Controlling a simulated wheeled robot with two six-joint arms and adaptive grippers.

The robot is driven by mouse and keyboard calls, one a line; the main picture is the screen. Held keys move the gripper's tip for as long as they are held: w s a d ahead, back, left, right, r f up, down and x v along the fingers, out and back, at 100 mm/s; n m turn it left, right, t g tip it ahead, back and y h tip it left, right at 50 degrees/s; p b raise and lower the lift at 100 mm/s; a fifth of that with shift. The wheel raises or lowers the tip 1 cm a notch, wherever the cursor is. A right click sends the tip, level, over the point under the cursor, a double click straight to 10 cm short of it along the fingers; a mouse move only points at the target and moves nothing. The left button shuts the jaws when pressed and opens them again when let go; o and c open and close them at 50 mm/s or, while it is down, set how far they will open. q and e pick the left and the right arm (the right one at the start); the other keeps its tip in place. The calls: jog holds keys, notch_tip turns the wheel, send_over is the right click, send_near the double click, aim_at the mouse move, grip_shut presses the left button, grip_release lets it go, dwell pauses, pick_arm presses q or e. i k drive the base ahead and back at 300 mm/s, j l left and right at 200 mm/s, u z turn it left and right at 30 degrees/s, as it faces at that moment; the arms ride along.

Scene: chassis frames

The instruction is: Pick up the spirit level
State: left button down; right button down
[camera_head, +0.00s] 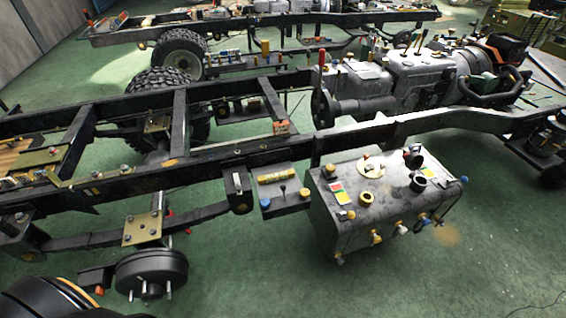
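A short yellow bar (276,176) lies on a small dark ledge beside the long frame rail, just left of the grey tank. It may be the spirit level, but it is too small to tell for sure. No other clear spirit level stands out among the many small parts. Neither of my grippers is in view.
A dark chassis frame rail (205,153) crosses the view, with a grey engine (392,80) on it at the upper right. A grey tank (385,205) with several small fittings on top stands at centre right. A brake drum (151,272) is at lower left. Green floor (260,270) is clear in front.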

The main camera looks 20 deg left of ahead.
aim_at(288, 175)
jog(key=i, duration=0.2)
jog(key=i+u, duration=0.2)
jog(key=u, duration=0.3)
jog(key=i+l+u, duration=0.15)
jog(key=u, duration=0.35)
jog(key=i+l, duration=0.05)
